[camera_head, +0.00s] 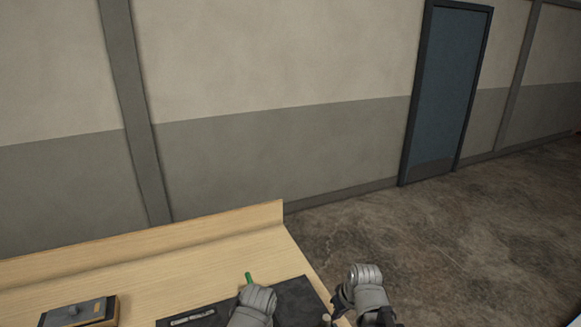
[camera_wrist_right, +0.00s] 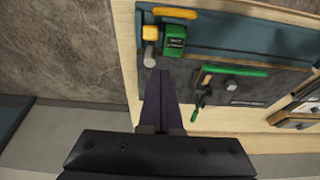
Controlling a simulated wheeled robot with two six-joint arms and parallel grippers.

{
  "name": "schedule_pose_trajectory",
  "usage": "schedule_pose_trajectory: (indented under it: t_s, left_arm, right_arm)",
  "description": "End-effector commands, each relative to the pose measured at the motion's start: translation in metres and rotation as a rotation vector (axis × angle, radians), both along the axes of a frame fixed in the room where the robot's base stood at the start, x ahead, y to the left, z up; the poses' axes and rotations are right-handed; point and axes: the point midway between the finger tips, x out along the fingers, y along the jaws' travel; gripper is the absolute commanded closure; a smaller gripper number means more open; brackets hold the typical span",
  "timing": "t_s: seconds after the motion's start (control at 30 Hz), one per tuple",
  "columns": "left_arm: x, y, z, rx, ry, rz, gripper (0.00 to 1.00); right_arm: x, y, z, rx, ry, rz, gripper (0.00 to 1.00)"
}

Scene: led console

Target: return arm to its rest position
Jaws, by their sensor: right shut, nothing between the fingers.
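My right gripper shows in the wrist view (camera_wrist_right: 162,75), its two dark fingers together and shut with nothing between them.
The light wood table (camera_head: 200,255) has a dark box (camera_head: 78,312) at left. The wrist view shows a green box (camera_wrist_right: 175,38), a yellow block (camera_wrist_right: 150,33) and a green bar (camera_wrist_right: 240,70). Bare floor (camera_head: 460,240) lies right of the table.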

Motion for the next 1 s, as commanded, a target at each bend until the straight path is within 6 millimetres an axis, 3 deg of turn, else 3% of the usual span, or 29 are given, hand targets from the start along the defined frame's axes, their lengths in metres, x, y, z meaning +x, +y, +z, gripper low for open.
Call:
schedule_pose_trajectory:
  t_s: [0.03, 0.2, 0.4, 0.6, 1.0]
  left_arm:
    - [0.0, 0.0, -0.023, 0.0, 0.0, -0.001, 0.53]
    - [0.0, 0.0, -0.069, 0.001, 0.0, -0.006, 0.53]
    - [0.0, 0.0, -0.1, 0.002, 0.001, -0.011, 0.53]
    - [0.0, 0.0, -0.106, 0.003, 0.0, -0.013, 0.53]
    - [0.0, 0.0, -0.105, 0.003, 0.0, -0.013, 0.53]
  right_arm:
    - [-0.011, 0.018, -0.026, -0.01, 0.037, 0.013, 1.0]
    - [-0.057, 0.068, -0.079, -0.083, 0.187, 0.014, 1.0]
    - [-0.1, 0.1, -0.111, -0.184, 0.296, -0.013, 1.0]
    - [-0.114, 0.107, -0.117, -0.227, 0.327, -0.031, 1.0]
    - [-0.114, 0.107, -0.115, -0.227, 0.327, -0.032, 1.0]
